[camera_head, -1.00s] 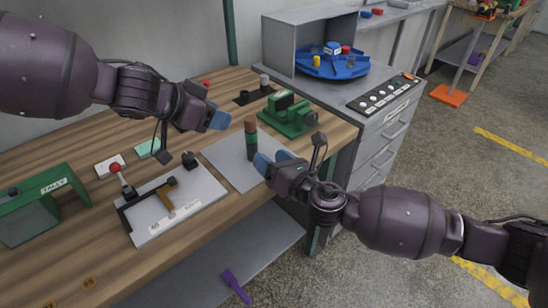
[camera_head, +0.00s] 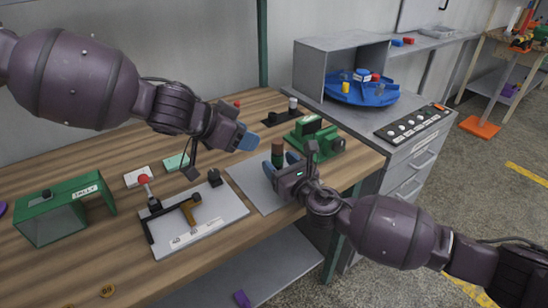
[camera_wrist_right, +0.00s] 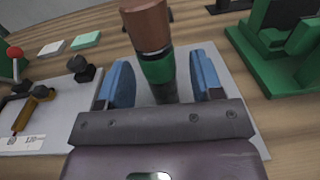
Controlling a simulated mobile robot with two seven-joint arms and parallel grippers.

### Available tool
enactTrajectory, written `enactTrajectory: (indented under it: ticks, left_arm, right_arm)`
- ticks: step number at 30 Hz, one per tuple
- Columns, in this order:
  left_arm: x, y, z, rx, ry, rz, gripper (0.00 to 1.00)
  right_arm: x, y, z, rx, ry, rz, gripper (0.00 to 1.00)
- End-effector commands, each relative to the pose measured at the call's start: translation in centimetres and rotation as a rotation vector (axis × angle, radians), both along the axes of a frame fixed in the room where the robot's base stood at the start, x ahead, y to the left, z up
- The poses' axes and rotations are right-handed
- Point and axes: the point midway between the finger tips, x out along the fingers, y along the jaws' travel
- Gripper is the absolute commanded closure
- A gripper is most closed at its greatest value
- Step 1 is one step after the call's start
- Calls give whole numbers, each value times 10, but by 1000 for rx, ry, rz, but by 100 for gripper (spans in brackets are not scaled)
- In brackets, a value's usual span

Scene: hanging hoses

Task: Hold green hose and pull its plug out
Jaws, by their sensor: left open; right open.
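The green hose (camera_wrist_right: 160,72) is a short upright piece with a brown plug (camera_wrist_right: 148,28) on its top end. It rises from a grey mat, and its plug also shows in the head view (camera_head: 277,148). My right gripper (camera_wrist_right: 159,82) is open, with one blue finger on each side of the hose's green part. Gaps show between the fingers and the hose. My left gripper (camera_head: 242,141) is open and empty, a little to the left of the plug and about as high in the picture. The hose's lower end is hidden by my right gripper.
A green machine (camera_head: 316,137) stands behind and right of the hose. A grey plate with a red-knobbed lever (camera_head: 145,179) lies to the left. A green box (camera_head: 65,208) sits at the far left. A grey cabinet with a blue turntable (camera_head: 360,92) stands at the right.

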Motion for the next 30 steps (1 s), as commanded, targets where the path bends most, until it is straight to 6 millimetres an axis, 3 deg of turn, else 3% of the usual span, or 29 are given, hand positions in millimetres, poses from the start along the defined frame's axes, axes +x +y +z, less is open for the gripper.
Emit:
enactTrajectory:
  ticks: [9, 20, 30]
  left_arm:
    - [0, 0, 0, 0, 0, 0, 57]
    - [0, 0, 0, 0, 0, 0, 57]
    - [0, 0, 0, 0, 0, 0, 57]
  right_arm:
    - [25, 17, 0, 1, 1, 1, 40]
    - [28, 18, 0, 1, 1, 1, 40]
    - [28, 18, 0, 0, 1, 1, 92]
